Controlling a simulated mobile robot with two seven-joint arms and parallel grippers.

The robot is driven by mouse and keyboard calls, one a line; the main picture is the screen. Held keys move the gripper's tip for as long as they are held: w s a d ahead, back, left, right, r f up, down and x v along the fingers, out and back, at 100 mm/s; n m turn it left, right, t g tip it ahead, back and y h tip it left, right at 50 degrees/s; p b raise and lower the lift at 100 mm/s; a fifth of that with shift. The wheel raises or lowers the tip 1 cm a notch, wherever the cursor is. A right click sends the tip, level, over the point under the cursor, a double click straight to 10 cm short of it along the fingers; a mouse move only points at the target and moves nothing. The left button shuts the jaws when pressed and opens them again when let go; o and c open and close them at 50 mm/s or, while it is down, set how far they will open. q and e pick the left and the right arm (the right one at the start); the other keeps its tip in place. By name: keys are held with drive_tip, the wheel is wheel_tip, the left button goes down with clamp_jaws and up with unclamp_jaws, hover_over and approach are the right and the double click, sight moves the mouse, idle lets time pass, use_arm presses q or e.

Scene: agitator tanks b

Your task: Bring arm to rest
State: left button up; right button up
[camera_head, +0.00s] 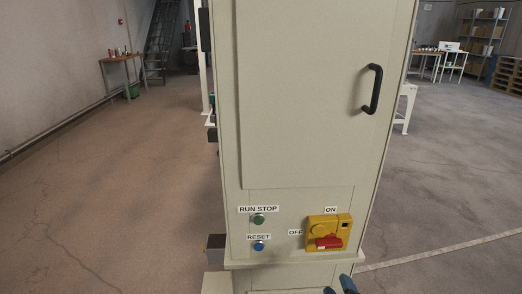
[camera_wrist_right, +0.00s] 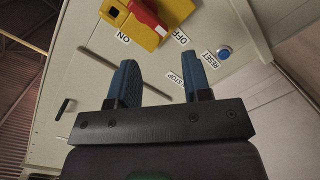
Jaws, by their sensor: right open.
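My right gripper (camera_head: 340,290) shows only by its blue fingertips at the bottom edge of the head view, below the cabinet's controls. In the right wrist view the right gripper (camera_wrist_right: 161,80) has its two blue fingers spread apart, with nothing between them. It faces the cabinet front and looks apart from the yellow switch with the red handle (camera_head: 329,242). That switch (camera_wrist_right: 170,16) is at the top of the wrist view. My left gripper is not in view.
The tall beige cabinet (camera_head: 300,100) stands close in front, with a black door handle (camera_head: 373,89). A green button (camera_head: 259,219) and a blue reset button (camera_head: 259,246) sit left of the switch. Open floor (camera_head: 130,190) lies to both sides; tables and shelves are far back.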

use_arm(q)
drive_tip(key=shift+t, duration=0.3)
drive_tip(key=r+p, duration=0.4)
drive_tip(key=p, duration=0.1)
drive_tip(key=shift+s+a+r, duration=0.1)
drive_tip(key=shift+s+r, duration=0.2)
use_arm(e)
drive_tip(key=s+d+f+m+g, duration=0.2)
drive_tip(key=s+d+m, duration=0.1)
drive_tip(key=s, duration=0.5)
drive_tip(key=s+d+f+m+g, duration=0.2)
drive_tip(key=s+d+m, duration=0.1)
drive_tip(key=s, duration=0.6)
drive_tip(key=s+d+f+m+g, duration=0.1)
drive_tip(key=s+d+f+m, duration=0.1)
drive_tip(key=s, duration=0.6)
drive_tip(key=shift+s+d+m+g, duration=0.25)
drive_tip(key=shift+d+m+g, duration=0.15)
drive_tip(key=shift+m, duration=0.3)
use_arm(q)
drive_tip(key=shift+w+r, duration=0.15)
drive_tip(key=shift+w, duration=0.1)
